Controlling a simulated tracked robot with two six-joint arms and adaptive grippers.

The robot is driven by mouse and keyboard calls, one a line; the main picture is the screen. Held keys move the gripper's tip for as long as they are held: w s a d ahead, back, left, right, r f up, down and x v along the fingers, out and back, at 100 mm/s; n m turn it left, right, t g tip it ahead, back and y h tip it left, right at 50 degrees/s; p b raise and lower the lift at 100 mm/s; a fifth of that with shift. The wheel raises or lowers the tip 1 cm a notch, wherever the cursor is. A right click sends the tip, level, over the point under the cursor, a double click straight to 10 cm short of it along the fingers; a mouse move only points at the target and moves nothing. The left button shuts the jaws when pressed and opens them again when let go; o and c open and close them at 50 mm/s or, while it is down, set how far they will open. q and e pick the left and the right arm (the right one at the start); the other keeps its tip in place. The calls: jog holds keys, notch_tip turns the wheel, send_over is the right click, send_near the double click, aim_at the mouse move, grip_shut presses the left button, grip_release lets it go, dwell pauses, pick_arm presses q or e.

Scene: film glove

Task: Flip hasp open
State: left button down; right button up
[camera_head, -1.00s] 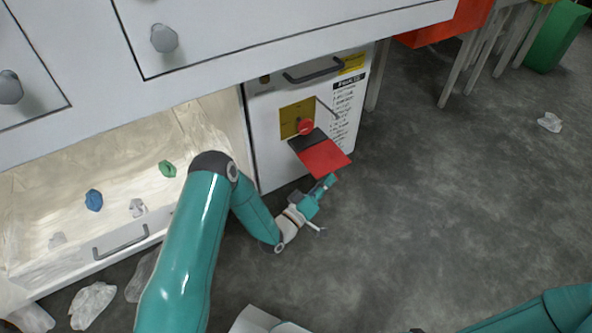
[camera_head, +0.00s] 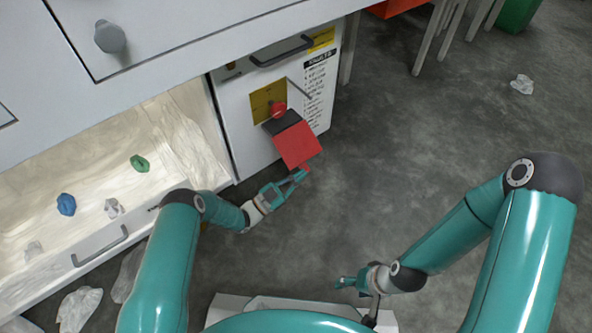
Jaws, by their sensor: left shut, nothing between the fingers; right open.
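The hasp (camera_head: 297,145) is a red plate with a dark strip at its top. It hangs on the front of the white cabinet, tilted outward, below a red round knob (camera_head: 278,110) on a yellow plate (camera_head: 262,101). My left gripper (camera_head: 301,176) is shut and empty, with its fingertips just under the lower edge of the red plate. I cannot tell whether they touch it. My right gripper (camera_head: 342,283) is open and empty, low over the floor and far from the hasp.
The white cabinet (camera_head: 245,145) has a dark handle (camera_head: 281,51) at its top. An open drawer (camera_head: 100,247) at left holds blue, green and clear crumpled pieces. Clear crumpled film (camera_head: 79,308) lies below it. The floor (camera_head: 420,130) to the right is mostly clear.

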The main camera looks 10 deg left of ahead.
pick_arm(q)
jog(key=shift+w+d+f+y, duration=0.1)
jog(key=shift+f+y, duration=0.2)
jog(key=shift+f, duration=0.15)
pick_arm(e)
jog(key=shift+d, duration=0.2)
pick_arm(q)
jog(key=shift+a+f, duration=0.1)
jog(key=shift+a, duration=0.1)
pick_arm(e)
jog(key=shift+f, duration=0.1)
pick_arm(q)
jog(key=a+r+b+v, duration=0.1)
jog(key=v, duration=0.8)
jog(key=shift+a, duration=0.2)
pick_arm(e)
jog(key=shift+s+a+f, duration=0.4)
jog(key=shift+s+f, duration=0.15)
jog(key=shift+f, duration=0.05)
pick_arm(q)
jog(key=shift+w+d+r, duration=0.1)
jog(key=shift+d, duration=0.1)
pick_arm(e)
jog(key=shift+r, duration=0.1)
